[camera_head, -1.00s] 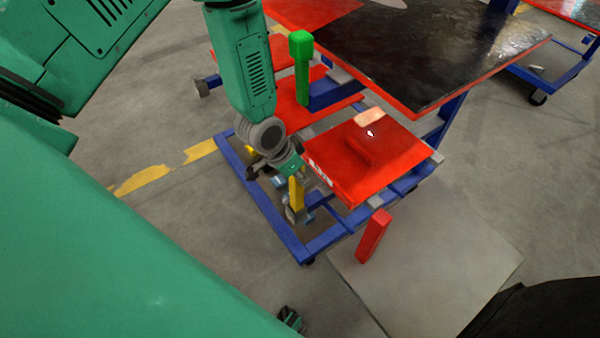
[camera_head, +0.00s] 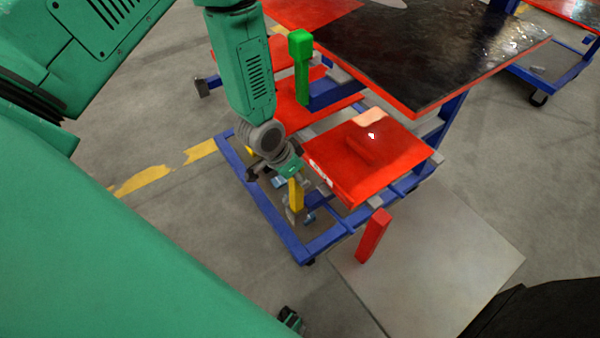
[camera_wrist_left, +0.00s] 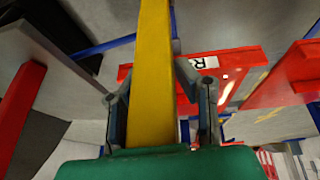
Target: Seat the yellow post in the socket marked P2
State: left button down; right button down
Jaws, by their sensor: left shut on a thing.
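The yellow post (camera_head: 296,195) is held roughly upright beside the front left edge of the low red shelf, above the blue cart frame. My left gripper (camera_head: 293,207) is shut on it. In the left wrist view the yellow post (camera_wrist_left: 153,75) runs up between the two grey fingers of my left gripper (camera_wrist_left: 160,110). The post's lower end is partly hidden by the fingers in the head view. No socket can be made out, and the white label (camera_head: 319,170) on the shelf edge is too small to read as P2. My right gripper is not in view.
A red post (camera_head: 373,237) stands at the edge of a light grey plate (camera_head: 440,260). The low red shelf (camera_head: 400,160) and dark tabletop (camera_head: 430,50) lie to the right. Floor at left is open.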

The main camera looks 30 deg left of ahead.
aim_at(299, 187)
pick_arm(q)
jog(key=shift+f+b, duration=1.6)
jog(key=shift+f, duration=0.8)
jog(key=c, duration=1.1)
grip_release()
jog(key=shift+c, duration=0.2)
jog(key=shift+r, duration=0.15)
jog(key=v, duration=1.1)
jog(key=shift+s+r, duration=0.15)
jog(key=shift+r, duration=0.1)
jog(key=shift+a+f, duration=0.1)
